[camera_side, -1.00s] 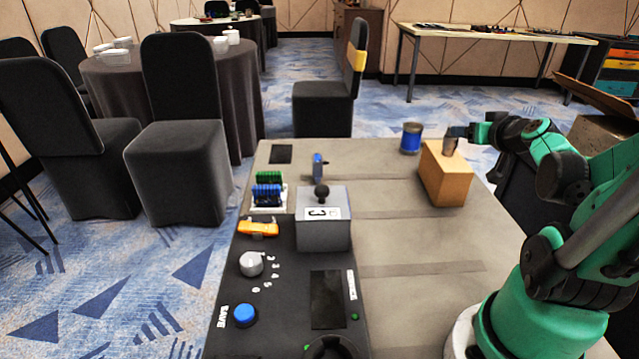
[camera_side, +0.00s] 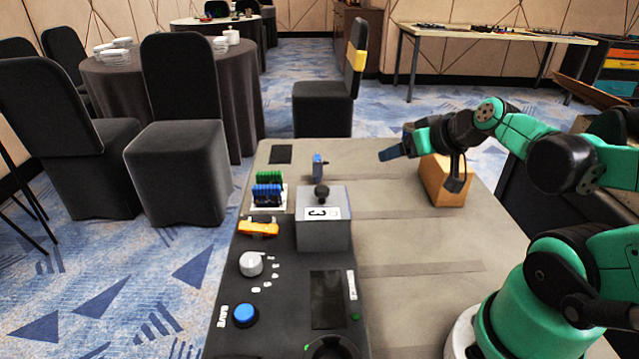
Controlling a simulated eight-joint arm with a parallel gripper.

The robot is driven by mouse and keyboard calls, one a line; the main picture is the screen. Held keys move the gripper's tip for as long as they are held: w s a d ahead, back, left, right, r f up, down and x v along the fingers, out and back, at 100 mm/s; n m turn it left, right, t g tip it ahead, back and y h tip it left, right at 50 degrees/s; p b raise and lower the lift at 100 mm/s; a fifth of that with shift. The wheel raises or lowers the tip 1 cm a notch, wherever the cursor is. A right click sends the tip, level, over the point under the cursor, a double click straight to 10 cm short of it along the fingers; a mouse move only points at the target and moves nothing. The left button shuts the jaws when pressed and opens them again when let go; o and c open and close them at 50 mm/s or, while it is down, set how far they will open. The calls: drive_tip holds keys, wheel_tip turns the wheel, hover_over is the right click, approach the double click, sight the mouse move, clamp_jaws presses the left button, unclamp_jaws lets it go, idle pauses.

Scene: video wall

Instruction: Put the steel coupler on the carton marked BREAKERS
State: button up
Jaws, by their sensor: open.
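A plain tan carton (camera_side: 432,183) stands at the back right of the table, partly covered by my gripper; no marking on it can be read. My gripper (camera_side: 424,171) is open, with one finger reaching left past the carton and the other hanging in front of its upper right part. The steel coupler cannot be made out; the carton's top is mostly hidden by my gripper. Nothing is visibly held.
A grey box marked 3 with a black knob (camera_side: 322,226) stands left of centre on a dark panel. Green and blue terminal blocks (camera_side: 268,190), an orange part (camera_side: 258,228) and a blue button (camera_side: 245,315) lie left. The grey table (camera_side: 410,240) is clear in the middle.

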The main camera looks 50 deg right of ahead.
drive_tip(key=a+n+g+y, duration=0.1)
drive_tip(key=a, duration=0.3)
drive_tip(key=a+n+g+y, duration=0.1)
drive_tip(key=a, duration=0.3)
drive_tip(key=a+f+n, duration=0.1)
drive_tip(key=a+n, duration=0.1)
drive_tip(key=a, duration=0.3)
drive_tip(key=shift+w+g+y, duration=0.4)
